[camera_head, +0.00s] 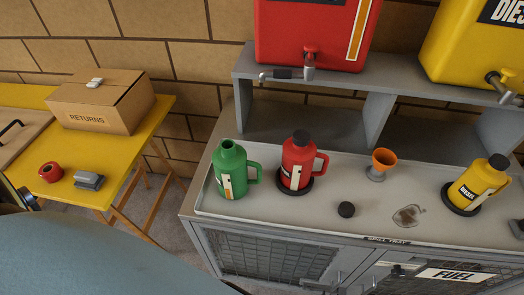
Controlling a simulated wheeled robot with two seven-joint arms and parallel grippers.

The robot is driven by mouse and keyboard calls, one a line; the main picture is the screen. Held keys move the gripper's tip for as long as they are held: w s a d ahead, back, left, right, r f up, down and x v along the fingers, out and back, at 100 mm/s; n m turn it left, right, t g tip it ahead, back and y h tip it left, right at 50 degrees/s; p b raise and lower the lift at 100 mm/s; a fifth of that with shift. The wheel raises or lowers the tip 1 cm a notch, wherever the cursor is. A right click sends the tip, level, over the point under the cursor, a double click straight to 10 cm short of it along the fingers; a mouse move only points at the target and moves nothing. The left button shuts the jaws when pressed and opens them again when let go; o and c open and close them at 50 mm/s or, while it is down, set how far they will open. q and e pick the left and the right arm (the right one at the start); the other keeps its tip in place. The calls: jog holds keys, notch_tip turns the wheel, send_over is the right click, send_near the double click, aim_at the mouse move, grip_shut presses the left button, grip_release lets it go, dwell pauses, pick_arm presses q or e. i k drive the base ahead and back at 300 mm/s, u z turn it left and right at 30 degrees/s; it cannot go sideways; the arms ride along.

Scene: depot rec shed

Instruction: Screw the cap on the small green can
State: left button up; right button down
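The small green can (230,172) stands upright at the left end of the grey spill tray (300,212). Its neck is open, with no cap on it, and its handle points right. A loose black cap (346,209) lies on the tray, right of the green can and in front of the red can. Neither of my grippers can be made out in the head view. A large blue-grey part of my own body fills the lower left.
A red can (296,166) and a yellow can (478,183), both black-capped, stand on dark round bases. An orange funnel (383,159) sits in a grey holder near a small puddle (409,215). A red tank (315,30) overhangs behind. A yellow table (120,155) holds a cardboard box (100,105).

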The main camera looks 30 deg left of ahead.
aim_at(230, 162)
jog(key=u, duration=0.9)
jog(key=k, duration=0.1)
jog(key=u, duration=0.6)
jog(key=i, duration=0.2)
jog(key=z, duration=0.35)
jog(key=k, duration=0.5)
jog(key=u, duration=1.1)
jog(key=i, duration=0.75)
jog(key=z, duration=1.7)
